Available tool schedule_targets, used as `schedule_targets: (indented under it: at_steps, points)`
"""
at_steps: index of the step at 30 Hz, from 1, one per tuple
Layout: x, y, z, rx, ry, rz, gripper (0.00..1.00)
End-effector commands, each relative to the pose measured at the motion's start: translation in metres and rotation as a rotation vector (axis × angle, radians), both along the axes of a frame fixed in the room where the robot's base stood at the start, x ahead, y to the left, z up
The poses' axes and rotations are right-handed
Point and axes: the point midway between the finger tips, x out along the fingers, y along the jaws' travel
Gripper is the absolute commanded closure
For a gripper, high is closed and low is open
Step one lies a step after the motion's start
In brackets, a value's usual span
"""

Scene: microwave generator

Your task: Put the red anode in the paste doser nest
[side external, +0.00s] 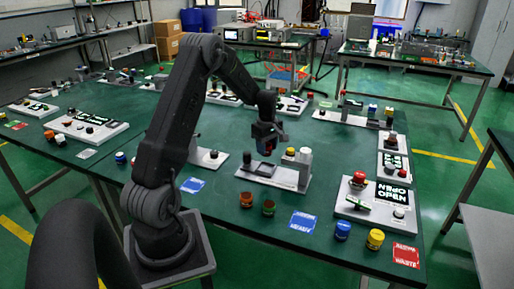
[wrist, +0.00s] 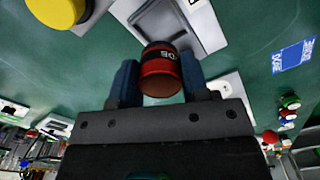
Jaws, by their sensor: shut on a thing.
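The red anode (wrist: 160,75) is a short red cylinder with a dark lettered band. My gripper (wrist: 158,80) is shut on it, with one blue finger on each side. In the side view my gripper (side external: 267,145) hangs above a pale grey station (side external: 278,178) with a dark recess (side external: 266,170) and an upright post (side external: 304,168). Which station is the paste doser is not readable. In the wrist view a grey plate with a recess (wrist: 168,25) lies beyond the anode, partly hidden by it. The anode looks apart from the plate.
Two small cups (side external: 246,199) (side external: 268,207) stand in front of the station. A blue card (side external: 303,221), a blue jar (side external: 343,230), a yellow jar (side external: 375,239) and a red waste card (side external: 405,255) lie along the front. A panel with an OPEN sign (side external: 393,194) stands right.

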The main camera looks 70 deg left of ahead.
Motion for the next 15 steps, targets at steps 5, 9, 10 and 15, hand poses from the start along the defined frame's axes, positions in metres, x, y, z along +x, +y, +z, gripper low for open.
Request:
schedule_targets:
  at_steps: [5,9,10,15]
  points:
    - [0.000,0.000,-0.015,-0.001,0.001,0.000,0.89]
    - [0.000,0.000,-0.029,-0.001,0.001,0.000,0.89]
    - [0.000,0.000,-0.033,0.000,0.000,0.000,0.89]
    - [0.000,0.000,-0.046,0.000,0.000,0.000,0.89]
